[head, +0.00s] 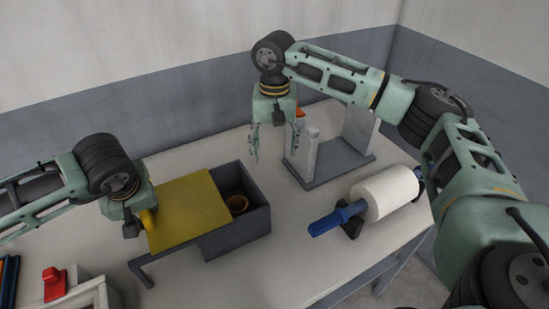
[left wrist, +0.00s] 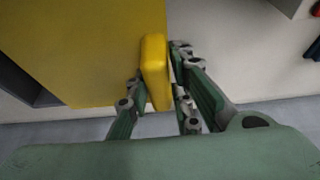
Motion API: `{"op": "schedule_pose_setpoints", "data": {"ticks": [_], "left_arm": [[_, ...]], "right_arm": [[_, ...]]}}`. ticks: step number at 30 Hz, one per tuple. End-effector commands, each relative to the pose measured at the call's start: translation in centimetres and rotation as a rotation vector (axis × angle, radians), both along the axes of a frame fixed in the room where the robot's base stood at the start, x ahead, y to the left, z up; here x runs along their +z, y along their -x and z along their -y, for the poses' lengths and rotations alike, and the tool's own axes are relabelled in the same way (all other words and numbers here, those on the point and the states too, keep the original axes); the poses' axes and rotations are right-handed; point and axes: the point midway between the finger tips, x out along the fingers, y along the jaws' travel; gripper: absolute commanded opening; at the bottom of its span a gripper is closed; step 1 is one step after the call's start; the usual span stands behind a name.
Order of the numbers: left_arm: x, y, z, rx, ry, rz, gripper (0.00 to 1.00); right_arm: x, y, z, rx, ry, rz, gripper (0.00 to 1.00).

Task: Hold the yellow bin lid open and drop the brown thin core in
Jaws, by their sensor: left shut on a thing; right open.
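The grey bin (head: 262,222) stands on the table. Its flat yellow lid (head: 190,210) sits to the left, leaving the bin's right part uncovered. My left gripper (head: 143,219) is shut on the lid's yellow handle (left wrist: 154,62), at the lid's left edge; the left wrist view shows its fingers (left wrist: 158,75) on both sides of the handle. A brown core (head: 238,204) shows inside the uncovered part of the bin; its lower part is hidden by the wall. My right gripper (head: 268,148) is open and empty, above the table behind and right of the bin.
A grey stand (head: 325,172) with upright posts is right of my right gripper. A white roll (head: 385,192) on a blue spindle (head: 337,218) lies at the right. A red object (head: 54,283) and a white box (head: 90,297) are at the lower left. The table front is clear.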

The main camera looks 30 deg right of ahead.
Motion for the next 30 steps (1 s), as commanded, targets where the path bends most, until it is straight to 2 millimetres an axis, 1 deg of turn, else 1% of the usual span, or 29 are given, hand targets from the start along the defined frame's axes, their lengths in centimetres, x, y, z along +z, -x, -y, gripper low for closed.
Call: {"op": "schedule_pose_setpoints", "data": {"ticks": [1, 30], "left_arm": [[0.2, -0.3, 0.1, 0.007, 0.002, 0.007, 0.00], [0.3, -0.3, 3.5, 0.007, 0.002, 0.008, 0.00]], "right_arm": [[-0.1, 0.0, 0.0, 0.000, 0.000, 0.000, 0.63], [-1.6, 0.0, 0.0, 0.000, 0.000, 0.000, 0.63]]}}
